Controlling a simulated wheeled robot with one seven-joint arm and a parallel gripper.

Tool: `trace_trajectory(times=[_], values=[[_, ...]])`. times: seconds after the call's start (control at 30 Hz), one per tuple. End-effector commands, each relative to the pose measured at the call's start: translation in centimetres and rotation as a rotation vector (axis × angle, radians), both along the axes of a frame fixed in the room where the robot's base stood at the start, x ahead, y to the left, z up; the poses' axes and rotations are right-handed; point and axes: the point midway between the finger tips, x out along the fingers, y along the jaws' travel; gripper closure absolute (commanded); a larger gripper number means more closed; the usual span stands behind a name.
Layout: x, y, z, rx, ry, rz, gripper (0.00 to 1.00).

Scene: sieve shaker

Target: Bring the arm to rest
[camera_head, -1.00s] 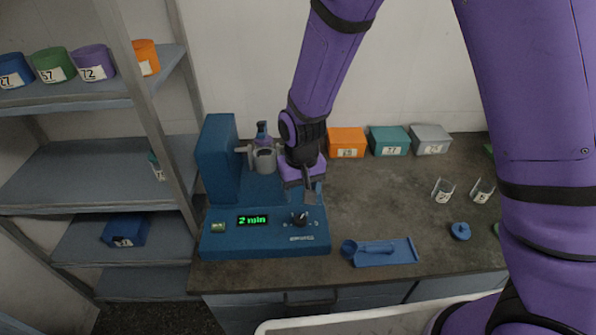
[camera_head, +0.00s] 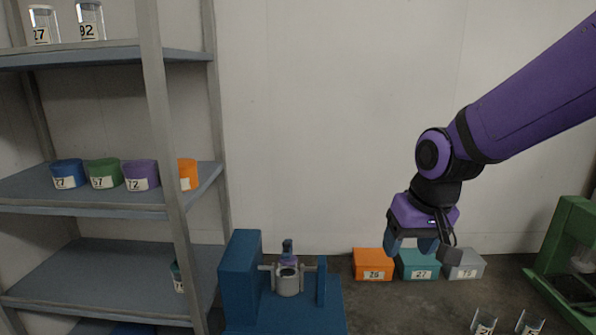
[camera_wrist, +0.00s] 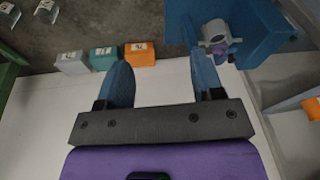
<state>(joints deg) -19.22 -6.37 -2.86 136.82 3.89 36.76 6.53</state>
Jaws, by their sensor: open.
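My gripper (camera_head: 413,244) is raised in front of the back wall in the head view, fingers pointing down, above the row of small boxes. In the wrist view my gripper (camera_wrist: 163,82) has its two blue fingers spread apart with nothing between them. The blue sieve shaker (camera_head: 240,280) stands to the left of my gripper and apart from it, with a grey cup-like holder (camera_head: 288,282) in it. The shaker also shows at the top right of the wrist view (camera_wrist: 258,32). Its front panel is out of the head view.
An orange box (camera_head: 373,262), a teal box (camera_head: 417,262) and a grey box (camera_head: 466,266) line the wall. A green machine (camera_head: 565,250) stands at right; clear holders (camera_head: 484,322) are at the front. A shelf rack (camera_head: 110,206) with coloured containers is at left.

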Motion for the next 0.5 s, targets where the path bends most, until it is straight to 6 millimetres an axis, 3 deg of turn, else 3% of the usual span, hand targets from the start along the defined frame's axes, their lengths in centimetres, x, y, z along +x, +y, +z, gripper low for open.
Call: trace_trajectory(times=[0.03,0.2,0.5], values=[[-0.8,-1.1,1.4,0.004,-0.025,-0.012,0.39],[-3.7,-4.2,4.8,0.003,-0.081,-0.04,0.39],[-10.1,-8.6,9.1,-0.021,-0.182,-0.095,0.39]])
